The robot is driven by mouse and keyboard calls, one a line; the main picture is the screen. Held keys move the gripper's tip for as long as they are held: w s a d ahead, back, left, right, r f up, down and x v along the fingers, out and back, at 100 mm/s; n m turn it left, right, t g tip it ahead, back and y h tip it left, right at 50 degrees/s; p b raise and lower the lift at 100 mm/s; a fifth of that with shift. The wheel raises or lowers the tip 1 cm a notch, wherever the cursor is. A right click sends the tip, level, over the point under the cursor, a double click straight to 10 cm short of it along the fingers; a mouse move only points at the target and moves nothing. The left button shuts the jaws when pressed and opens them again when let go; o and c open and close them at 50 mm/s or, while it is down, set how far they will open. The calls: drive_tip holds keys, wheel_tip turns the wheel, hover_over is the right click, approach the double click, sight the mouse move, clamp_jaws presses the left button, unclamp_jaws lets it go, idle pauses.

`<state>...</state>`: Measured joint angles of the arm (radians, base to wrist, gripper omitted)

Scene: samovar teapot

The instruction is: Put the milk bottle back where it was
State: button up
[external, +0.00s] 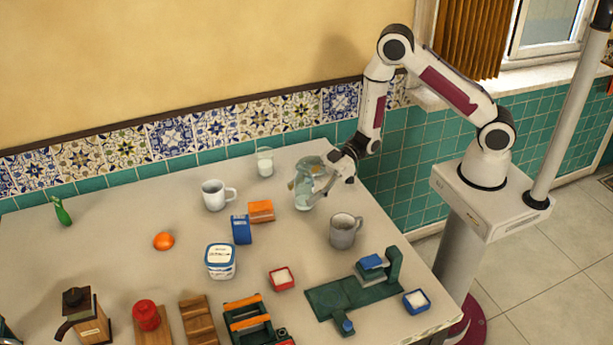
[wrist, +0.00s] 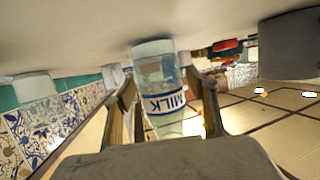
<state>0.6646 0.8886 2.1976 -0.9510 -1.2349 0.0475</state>
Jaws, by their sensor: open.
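The milk bottle (wrist: 158,72) is clear glass with a white and blue MILK label; the wrist view shows it upside down. It stands upright on the table between the two fingers of my gripper (wrist: 163,100). The fingers are spread, with a gap visible on both sides of the bottle. In the external view my gripper (external: 322,181) reaches in from the right, low over the table at the back. The pale glass bottle (external: 303,194) there is partly covered by the fingers. Its label cannot be read in that view.
A grey mug (external: 343,232) stands just in front of the gripper, and a small glass (external: 264,162) behind to the left. A white mug (external: 214,195), orange box (external: 261,211) and blue box (external: 241,230) stand to the left. The tiled wall (external: 238,121) is close behind.

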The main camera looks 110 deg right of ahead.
drive_tip(key=shift+r, duration=0.15)
drive_tip(key=shift+v, duration=6.05)
drive_tip(key=shift+w, duration=0.15)
wheel_tip(320, 180, up, 8)
drive_tip(key=w+d+g+h, duration=0.1)
drive_tip(key=w+g+h, duration=0.2)
drive_tip(key=h, duration=0.2)
drive_tip(key=s+a+r+m+g+h, duration=0.25)
drive_tip(key=s+r, duration=0.25)
drive_tip(key=r, duration=0.3)
drive_tip(key=s+a+r+g+y, duration=0.1)
drive_tip(key=s+a+r, duration=0.1)
drive_tip(key=s+a, duration=0.7)
drive_tip(key=s+a+r+g+y, duration=0.2)
drive_tip(key=s+a+r, duration=0.1)
drive_tip(key=s+a, duration=0.6)
drive_tip(key=shift+s+a+r+m, duration=0.15)
drive_tip(key=shift+s+a+m, duration=0.2)
drive_tip(key=shift+s, duration=0.55)
